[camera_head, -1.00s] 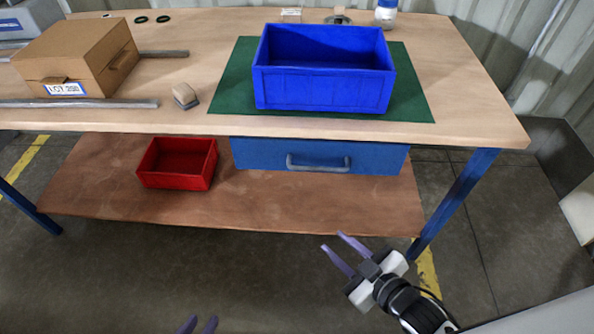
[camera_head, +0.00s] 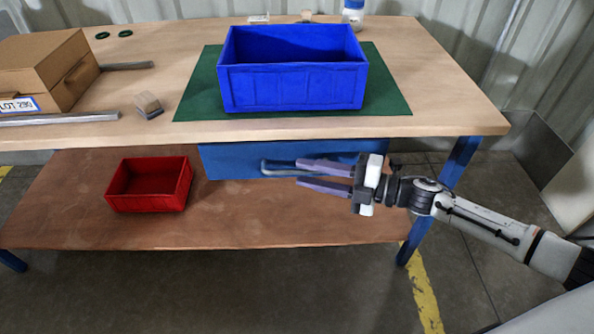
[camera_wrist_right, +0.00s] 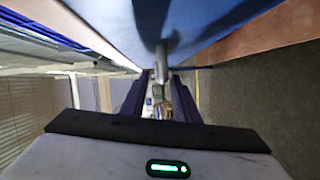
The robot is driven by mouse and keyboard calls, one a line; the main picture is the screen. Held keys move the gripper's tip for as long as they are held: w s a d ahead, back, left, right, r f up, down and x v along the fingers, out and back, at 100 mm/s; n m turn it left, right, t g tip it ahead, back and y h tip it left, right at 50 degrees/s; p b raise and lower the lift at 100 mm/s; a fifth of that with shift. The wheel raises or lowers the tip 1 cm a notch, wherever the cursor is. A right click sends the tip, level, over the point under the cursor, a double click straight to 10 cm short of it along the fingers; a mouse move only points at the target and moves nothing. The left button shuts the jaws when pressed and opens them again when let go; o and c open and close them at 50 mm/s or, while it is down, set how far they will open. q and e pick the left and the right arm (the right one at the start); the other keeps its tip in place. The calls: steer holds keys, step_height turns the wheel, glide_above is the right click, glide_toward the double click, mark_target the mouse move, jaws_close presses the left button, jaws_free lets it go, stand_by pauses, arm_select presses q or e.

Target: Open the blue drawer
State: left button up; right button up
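The blue drawer (camera_head: 228,162) hangs under the tabletop and looks shut. Its grey bar handle (camera_head: 272,168) is partly hidden behind my right gripper. My right gripper (camera_head: 298,172) is open, with its purple fingers pointing left across the drawer front at the handle. In the right wrist view the blue drawer front (camera_wrist_right: 205,20) fills the top, and the handle (camera_wrist_right: 160,62) shows end-on between the two fingers (camera_wrist_right: 160,95). I cannot tell whether a finger touches it. My left gripper is not in view.
An open blue bin (camera_head: 295,88) stands on a green mat (camera_head: 190,108) on the table above the drawer. A red bin (camera_head: 150,190) sits on the lower shelf (camera_head: 230,222). A blue table leg (camera_head: 412,240) stands below my right arm. A cardboard box (camera_head: 45,70) is at left.

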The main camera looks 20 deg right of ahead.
mark_target(297, 170)
steer(key=shift+x, duration=1.65)
steer(key=shift+c, duration=0.3)
jaws_close()
